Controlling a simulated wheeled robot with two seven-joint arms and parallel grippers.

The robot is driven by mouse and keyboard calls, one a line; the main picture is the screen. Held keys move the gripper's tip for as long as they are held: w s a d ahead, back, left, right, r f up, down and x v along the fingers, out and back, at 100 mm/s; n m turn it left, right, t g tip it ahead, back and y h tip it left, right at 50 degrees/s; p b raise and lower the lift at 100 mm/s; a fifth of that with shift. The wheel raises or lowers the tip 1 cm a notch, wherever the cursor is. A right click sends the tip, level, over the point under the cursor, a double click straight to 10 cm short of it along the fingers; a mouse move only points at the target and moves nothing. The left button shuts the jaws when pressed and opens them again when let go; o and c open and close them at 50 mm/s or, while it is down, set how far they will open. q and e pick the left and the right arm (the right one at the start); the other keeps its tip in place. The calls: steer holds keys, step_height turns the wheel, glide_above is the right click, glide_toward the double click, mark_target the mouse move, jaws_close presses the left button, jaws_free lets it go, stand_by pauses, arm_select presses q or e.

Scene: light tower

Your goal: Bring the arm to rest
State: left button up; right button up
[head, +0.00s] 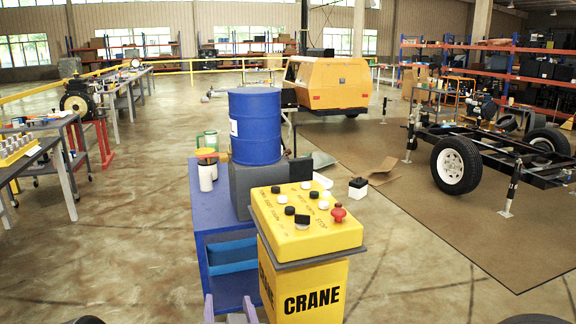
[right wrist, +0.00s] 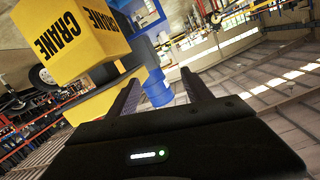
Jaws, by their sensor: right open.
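My right gripper (head: 229,309) shows at the bottom edge of the head view, only its two fingertips in sight, just left of the yellow crane control box (head: 305,225). In the right wrist view my right gripper (right wrist: 160,82) has its fingers spread wide apart with nothing held between them. The yellow crane box (right wrist: 75,38) appears beyond the fingers at upper left, apart from them. My left gripper is not in the head view.
A blue bench (head: 210,210) behind the crane box carries a blue barrel (head: 255,125) on a grey block. A black trailer frame (head: 500,155) stands on a brown mat at right. Worktables (head: 50,150) line the left. The floor between is open.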

steer(key=s+d+f+n+g+y+p, duration=0.1)
steer(key=s+d+f+g, duration=0.2)
steer(key=f, duration=0.8)
steer(key=s+d+f+g+p, duration=0.1)
steer(key=s+f+g, duration=0.25)
steer(key=f, duration=0.75)
steer(key=s+d+f+m+g+h+p, duration=0.1)
steer(key=s+d+f+m+g+p, duration=0.2)
steer(key=s+d+f+g, duration=0.5)
steer(key=s+d+f, duration=0.7)
steer(key=s+f, duration=0.1)
steer(key=s, duration=0.2)
steer(key=shift+s, duration=0.35)
